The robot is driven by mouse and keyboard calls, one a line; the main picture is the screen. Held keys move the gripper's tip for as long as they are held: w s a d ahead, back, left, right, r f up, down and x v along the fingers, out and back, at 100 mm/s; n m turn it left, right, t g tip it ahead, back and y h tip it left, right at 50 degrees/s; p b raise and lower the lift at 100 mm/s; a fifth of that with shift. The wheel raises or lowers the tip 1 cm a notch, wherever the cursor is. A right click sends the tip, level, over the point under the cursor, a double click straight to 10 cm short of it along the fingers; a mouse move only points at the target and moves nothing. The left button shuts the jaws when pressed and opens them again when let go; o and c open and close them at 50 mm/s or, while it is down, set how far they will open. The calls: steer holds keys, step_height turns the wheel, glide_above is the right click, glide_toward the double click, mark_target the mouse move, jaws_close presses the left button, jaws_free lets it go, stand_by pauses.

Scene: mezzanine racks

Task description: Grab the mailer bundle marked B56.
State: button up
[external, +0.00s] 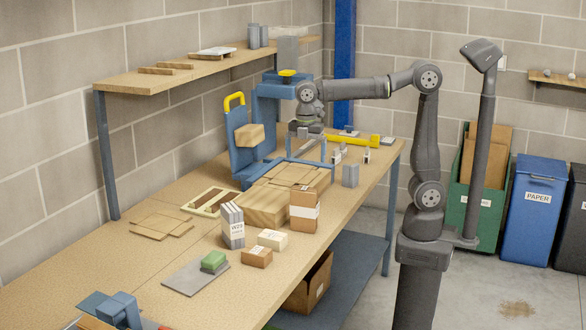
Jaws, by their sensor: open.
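No marking B56 can be read in the external view. A grey upright bundle with a white band (232,227) stands on the bench; its label looks like W29. A brown upright bundle with a white band (304,209) stands to its right, its marking too small to read. A small grey upright block (350,175) stands further back on the right, with no readable label. My gripper (311,147) is open and points down over the back of the bench, behind the brown bundle and apart from it. Its fingertips are hard to make out against the blue frame.
A wooden block with brown sheets (268,203), a small brown box (257,257) and a cream box (272,239) lie around the bundles. A blue stand (245,150) and an overhead shelf (170,75) limit room at the left back.

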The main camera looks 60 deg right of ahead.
mark_target(305, 188)
step_height(305, 188, down, 10)
steer(key=shift+a+f, duration=0.15)
steer(key=shift+f, duration=1.15)
steer(key=shift+a+f, duration=0.15)
steer(key=shift+f, duration=1.15)
steer(key=c, duration=1.1)
steer(key=shift+r, duration=0.15)
